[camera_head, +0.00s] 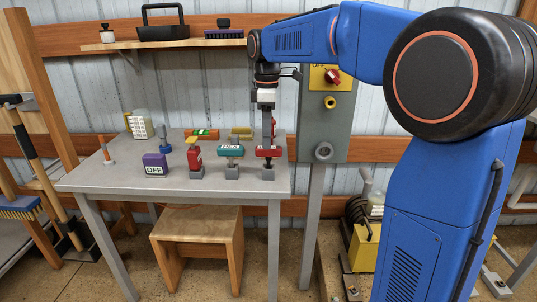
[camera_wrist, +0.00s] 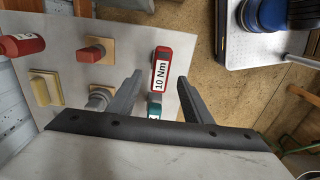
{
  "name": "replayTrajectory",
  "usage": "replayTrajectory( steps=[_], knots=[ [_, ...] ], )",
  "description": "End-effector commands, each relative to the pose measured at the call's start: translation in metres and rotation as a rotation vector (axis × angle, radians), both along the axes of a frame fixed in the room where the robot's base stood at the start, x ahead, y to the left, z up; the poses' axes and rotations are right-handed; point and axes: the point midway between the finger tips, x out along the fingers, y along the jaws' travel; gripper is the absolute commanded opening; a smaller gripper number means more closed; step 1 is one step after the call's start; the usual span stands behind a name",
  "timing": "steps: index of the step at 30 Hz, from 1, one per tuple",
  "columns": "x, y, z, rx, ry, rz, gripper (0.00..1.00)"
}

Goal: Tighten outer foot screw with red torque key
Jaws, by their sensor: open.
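A red torque key (camera_head: 268,153) stands upright on a small grey block at the front right of the table. In the wrist view, the red key (camera_wrist: 160,74) carries a "10 Nm" label. My gripper (camera_head: 267,143) points down directly above it. In the wrist view, my gripper (camera_wrist: 162,72) is open, with one finger on each side of the red key; I cannot tell whether either touches it. A teal key (camera_head: 230,152) stands just left of it, and its teal part (camera_wrist: 153,107) shows between the fingers. I cannot make out the outer foot screw.
Another red tool (camera_head: 195,158) and a purple "OFF" block (camera_head: 155,164) stand further left on the grey table (camera_head: 100,180). A grey control box (camera_head: 325,125) stands close behind on the right. A shelf (camera_head: 160,41) runs above. The table's front-left top is clear.

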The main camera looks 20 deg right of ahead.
Motion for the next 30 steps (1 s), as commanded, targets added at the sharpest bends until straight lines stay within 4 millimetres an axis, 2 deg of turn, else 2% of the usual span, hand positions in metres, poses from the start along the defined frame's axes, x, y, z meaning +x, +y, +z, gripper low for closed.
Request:
replayTrajectory(
  steps=[5, 12, 22, 23, 28, 30],
  knots=[
    [-0.001, -0.002, -0.015, -0.001, 0.001, -0.001, 0.45],
    [-0.003, -0.004, -0.046, -0.001, 0.001, 0.000, 0.45],
    [-0.002, -0.004, -0.053, 0.000, 0.000, 0.000, 0.45],
    [-0.002, -0.004, -0.053, 0.000, 0.000, 0.000, 0.43],
    [-0.002, -0.004, -0.053, 0.000, 0.000, 0.000, 0.02],
    [-0.002, -0.004, -0.053, 0.000, 0.000, 0.000, 0.00]
  ],
)
